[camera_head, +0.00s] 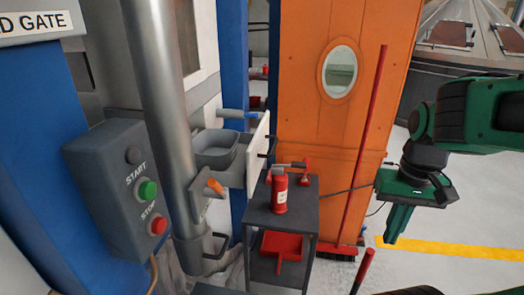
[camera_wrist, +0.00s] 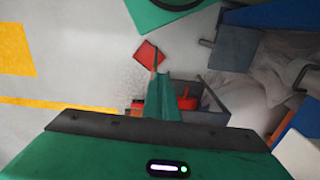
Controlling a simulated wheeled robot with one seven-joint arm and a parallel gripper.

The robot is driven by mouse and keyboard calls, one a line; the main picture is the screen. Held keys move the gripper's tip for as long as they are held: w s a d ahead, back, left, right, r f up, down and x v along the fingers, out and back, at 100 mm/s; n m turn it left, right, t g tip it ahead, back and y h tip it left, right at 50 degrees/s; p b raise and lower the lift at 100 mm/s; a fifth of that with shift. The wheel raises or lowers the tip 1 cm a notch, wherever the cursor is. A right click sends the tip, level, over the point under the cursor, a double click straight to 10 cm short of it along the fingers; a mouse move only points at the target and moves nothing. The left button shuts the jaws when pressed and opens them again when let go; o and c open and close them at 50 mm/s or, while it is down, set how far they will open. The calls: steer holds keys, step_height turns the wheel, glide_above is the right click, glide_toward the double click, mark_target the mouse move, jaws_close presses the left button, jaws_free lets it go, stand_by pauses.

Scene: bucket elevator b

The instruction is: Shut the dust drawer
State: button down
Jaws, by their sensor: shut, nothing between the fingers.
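The dust drawer appears to be the grey open-topped box (camera_head: 217,148) with a pale front panel (camera_head: 257,150) and a dark handle, in the head view. It sticks out from the machine's pale face, left of the orange housing, so it stands open. How far it is out is hard to tell. My gripper (camera_head: 397,225) is at the right of the head view, well apart from the drawer, with the cart between them. Its green fingers (camera_wrist: 162,98) are together and empty, pointing down. I cannot surely pick out the drawer in the wrist view.
A red broom (camera_head: 365,150) leans on the orange housing (camera_head: 310,110).

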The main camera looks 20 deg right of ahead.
steer(key=w+a+r+n+t+y, duration=0.15)
steer(key=w+r, duration=0.25)
steer(key=w, duration=0.8)
steer(key=w+a+r+t, duration=0.2)
steer(key=w+r+t, duration=0.15)
steer(key=w, duration=0.75)
steer(key=w+a+r+t+y, duration=0.15)
steer(key=w+r, duration=0.35)
steer(key=w, duration=0.7)
glide_toward(267, 141)
steer(key=shift+t+h, duration=0.25)
steer(key=shift+h, duration=0.05)
steer(key=shift+s+x, duration=0.2)
steer(key=shift+x, duration=2.2)
steer(key=shift+a+f, duration=0.1)
steer(key=shift+a, duration=0.05)
